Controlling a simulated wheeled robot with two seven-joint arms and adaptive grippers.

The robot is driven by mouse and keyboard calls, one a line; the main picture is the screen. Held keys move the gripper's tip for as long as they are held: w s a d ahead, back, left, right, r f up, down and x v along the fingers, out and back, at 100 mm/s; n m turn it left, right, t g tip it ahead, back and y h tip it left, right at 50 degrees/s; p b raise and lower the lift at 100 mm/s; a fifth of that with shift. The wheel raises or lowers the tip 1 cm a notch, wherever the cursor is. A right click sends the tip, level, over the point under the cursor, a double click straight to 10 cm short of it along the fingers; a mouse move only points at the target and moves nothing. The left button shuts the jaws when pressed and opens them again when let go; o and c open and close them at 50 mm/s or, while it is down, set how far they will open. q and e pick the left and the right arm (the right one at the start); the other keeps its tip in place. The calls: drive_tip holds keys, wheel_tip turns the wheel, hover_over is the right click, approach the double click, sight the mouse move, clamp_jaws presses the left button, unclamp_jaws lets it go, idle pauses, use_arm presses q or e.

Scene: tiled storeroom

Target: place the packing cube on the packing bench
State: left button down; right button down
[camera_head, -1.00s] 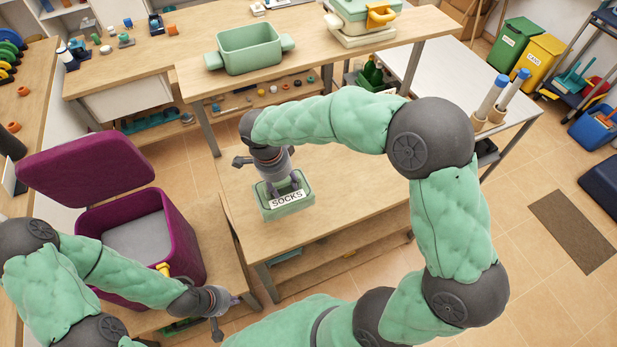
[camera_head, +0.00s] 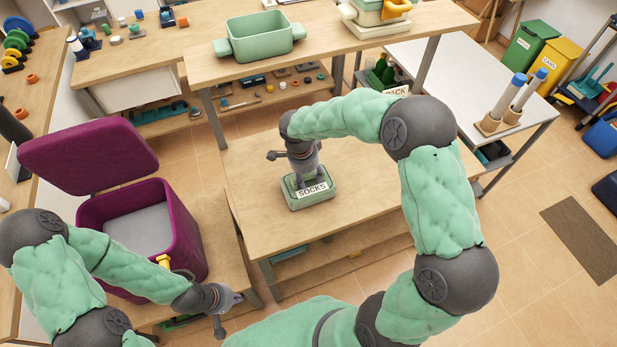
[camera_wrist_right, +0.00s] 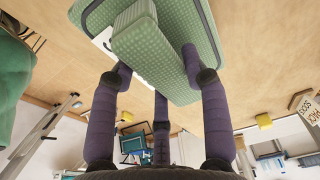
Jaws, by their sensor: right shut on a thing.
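The packing cube (camera_head: 309,199) is a green mesh box with a white "SOCKS" label, over the middle of the wooden bench (camera_head: 360,205) in the head view. My right gripper (camera_head: 305,178) comes down on it from above and is shut on its raised green top block. In the right wrist view the fingers stand on either side of this block, and the cube (camera_wrist_right: 185,80) fills the upper middle. I cannot tell whether its underside touches the bench. My left gripper (camera_head: 232,299) is low at the left, away from the cube; its fingers are too small to judge.
A purple open-lidded box (camera_head: 190,235) stands at the left. A "PACK" sign (camera_head: 396,90) shows behind my right arm; its lower part is hidden. A white table (camera_head: 470,70) holds blue-capped tubes. A raised shelf (camera_head: 330,45) with a green tub runs behind. Bench top around the cube is clear.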

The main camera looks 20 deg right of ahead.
drive_tip(key=shift+f, duration=0.15)
drive_tip(key=c, duration=0.6)
unclamp_jaws()
drive_tip(key=shift+r, duration=0.2)
drive_tip(key=r+p, duration=0.1)
drive_tip(key=r, duration=0.3)
drive_tip(key=a+r+p, duration=0.1)
drive_tip(key=r, duration=0.3)
drive_tip(key=r+p, duration=0.1)
drive_tip(key=r, duration=0.2)
drive_tip(key=shift+w+a+r, duration=0.1)
drive_tip(key=shift+a+r, duration=0.3)
